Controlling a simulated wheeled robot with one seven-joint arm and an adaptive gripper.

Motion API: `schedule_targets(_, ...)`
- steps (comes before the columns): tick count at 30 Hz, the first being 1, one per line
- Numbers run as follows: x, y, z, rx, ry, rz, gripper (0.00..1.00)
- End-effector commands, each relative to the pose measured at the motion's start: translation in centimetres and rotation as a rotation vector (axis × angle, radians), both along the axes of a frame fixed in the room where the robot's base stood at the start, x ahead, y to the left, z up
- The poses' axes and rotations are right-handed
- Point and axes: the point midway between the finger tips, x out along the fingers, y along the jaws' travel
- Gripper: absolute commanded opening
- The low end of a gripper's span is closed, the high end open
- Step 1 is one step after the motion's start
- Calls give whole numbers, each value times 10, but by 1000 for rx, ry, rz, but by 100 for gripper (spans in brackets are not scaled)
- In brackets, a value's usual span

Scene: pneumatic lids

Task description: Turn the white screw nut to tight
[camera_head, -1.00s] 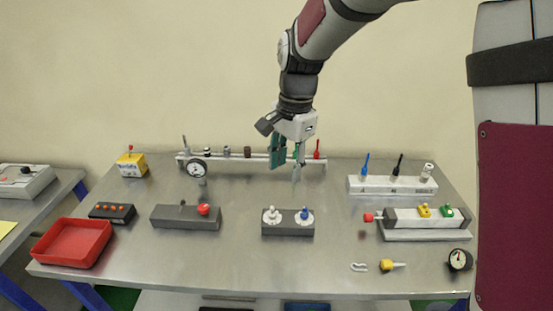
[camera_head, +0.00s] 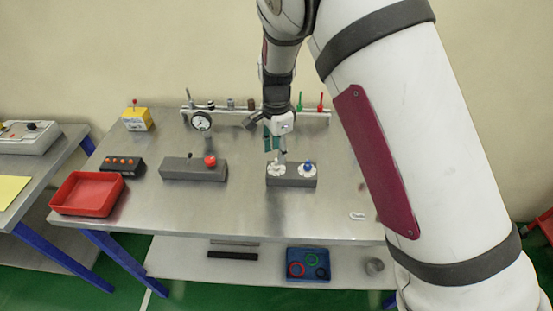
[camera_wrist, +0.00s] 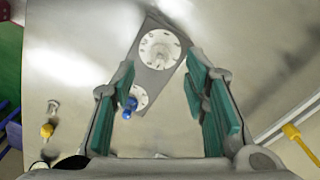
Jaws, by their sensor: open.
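The white screw nut (camera_head: 278,168) stands on a white round dial at the left of a dark grey block (camera_head: 292,182). It also shows in the wrist view, the nut (camera_wrist: 160,52) at the centre of its marked dial. The blue screw nut (camera_head: 308,166) sits on a second dial on the same block; in the wrist view the blue nut (camera_wrist: 129,107) is partly behind my left finger. My gripper (camera_head: 276,152) is open and empty, pointing down just above the white nut. Its green finger pads (camera_wrist: 160,85) are apart, with the nut ahead of the gap between them.
Behind the block runs a white rail (camera_head: 235,110) with several fittings and a round gauge (camera_head: 201,121). A grey block with a red knob (camera_head: 210,160) and a red tray (camera_head: 87,194) stand to the left. My arm hides the table's right side.

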Motion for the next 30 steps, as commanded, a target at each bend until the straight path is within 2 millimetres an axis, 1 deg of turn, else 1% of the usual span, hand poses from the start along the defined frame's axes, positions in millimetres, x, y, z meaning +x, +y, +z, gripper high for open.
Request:
schedule_targets(1, -1, -1, -9, -1, 3, -1, 41)
schedule_targets(3, -1, -1, -19, -1, 3, -2, 41)
schedule_targets(6, -1, 0, -30, 0, 1, -1, 41)
schedule_targets(9, 0, 0, -37, 0, 0, 0, 41)
schedule_targets(13, 0, 0, -41, 0, -1, 0, 41)
schedule_targets(20, 0, 0, -42, 0, -1, 0, 41)
schedule_targets(21, 0, 0, -41, 0, -1, 0, 32)
schedule_targets(23, 0, 0, -41, 0, -1, 0, 18)
schedule_targets(24, 0, 0, -41, 0, -1, 0, 9)
schedule_targets(25, 0, 0, -41, 0, -1, 0, 2)
schedule_targets(26, 0, 0, -41, 0, -1, 0, 0)
schedule_targets(30, 0, 0, -41, 0, -1, 0, 0)
